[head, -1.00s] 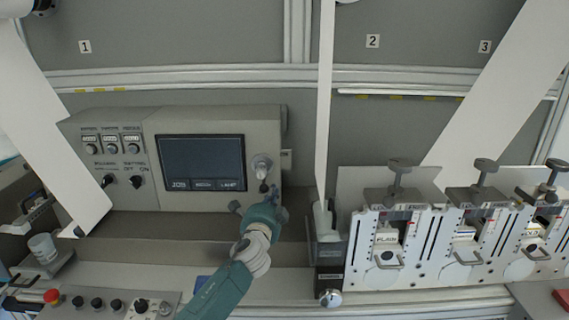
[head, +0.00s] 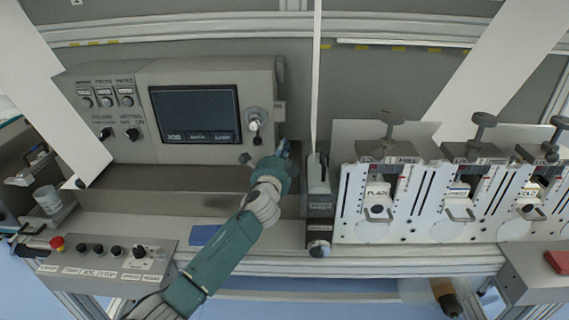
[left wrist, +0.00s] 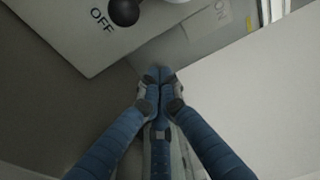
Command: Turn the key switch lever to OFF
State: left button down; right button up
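The key switch (head: 254,116) is a round light knob at the right end of the grey control box, right of the screen. Its lever has a black ball end, which hangs low in the head view. In the left wrist view the black ball (left wrist: 124,10) is at the top edge, close beside the OFF label (left wrist: 102,19). My right gripper is not in view.
The control box (head: 210,152) also carries a screen (head: 195,114) and several small knobs. A vertical paper web (head: 316,85) runs just right of my left gripper. A white row of stations (head: 390,215) fills the right. A button panel (head: 108,262) is at front left.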

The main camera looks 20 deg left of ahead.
pick_arm(q)
jog(key=s+b, duration=0.1)
jog(key=s, duration=0.8)
jog(key=shift+s, duration=0.3)
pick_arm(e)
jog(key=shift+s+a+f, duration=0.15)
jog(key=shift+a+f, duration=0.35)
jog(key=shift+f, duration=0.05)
pick_arm(q)
jog(key=shift+r, duration=0.1)
